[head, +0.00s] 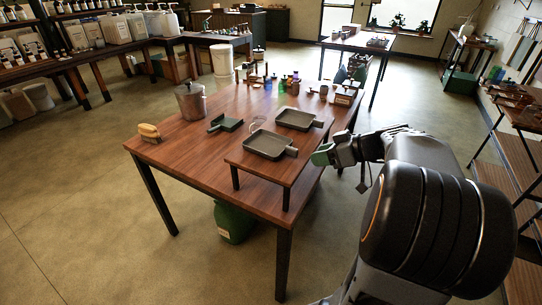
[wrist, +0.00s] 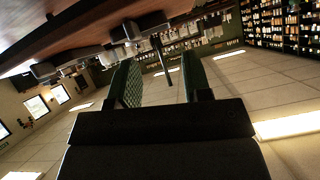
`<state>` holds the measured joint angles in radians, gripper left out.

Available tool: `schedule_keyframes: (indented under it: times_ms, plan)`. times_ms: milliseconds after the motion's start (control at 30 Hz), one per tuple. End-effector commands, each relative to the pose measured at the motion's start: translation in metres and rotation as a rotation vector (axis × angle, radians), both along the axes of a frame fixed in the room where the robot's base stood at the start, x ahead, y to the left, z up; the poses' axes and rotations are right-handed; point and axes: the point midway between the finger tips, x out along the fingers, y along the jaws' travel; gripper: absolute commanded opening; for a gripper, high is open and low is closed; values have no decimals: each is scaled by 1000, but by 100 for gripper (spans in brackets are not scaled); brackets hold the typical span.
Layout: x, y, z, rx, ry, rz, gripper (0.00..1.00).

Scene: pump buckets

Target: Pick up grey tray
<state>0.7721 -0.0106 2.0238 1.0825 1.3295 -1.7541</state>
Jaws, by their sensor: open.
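Two shallow grey trays with short handles are in the head view. The nearer grey tray (head: 266,144) rests on a raised wooden shelf at the table's front right. The farther grey tray (head: 294,119) lies just behind it. My gripper (head: 321,156) is to the right of the nearer tray, apart from it, near its handle side. In the wrist view my gripper (wrist: 161,78) has its two green fingers spread with nothing between them. Grey shapes (wrist: 70,62) show along the table edge there, but I cannot tell which tray they are.
The wooden table (head: 190,145) also holds a lidded metal pot (head: 190,102), a dark pan (head: 225,124), a yellow sponge-like item (head: 149,131) and several small bottles. A green container (head: 232,222) stands under the table.

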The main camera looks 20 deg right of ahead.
Motion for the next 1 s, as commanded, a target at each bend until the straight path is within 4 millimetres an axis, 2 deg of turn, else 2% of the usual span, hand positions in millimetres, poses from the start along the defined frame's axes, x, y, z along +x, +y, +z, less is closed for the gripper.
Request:
schedule_keyframes:
  times_ms: [33, 100, 233, 600, 1000]
  plan:
    - [3, -15, -3, -1, -60, -8, 45]
    - [5, -27, 0, -10, -131, -8, 45]
    - [14, -35, 0, -24, -207, -6, 45]
    - [59, -1, -21, -30, -224, -5, 45]
    - [80, 17, -33, -28, -221, -6, 45]
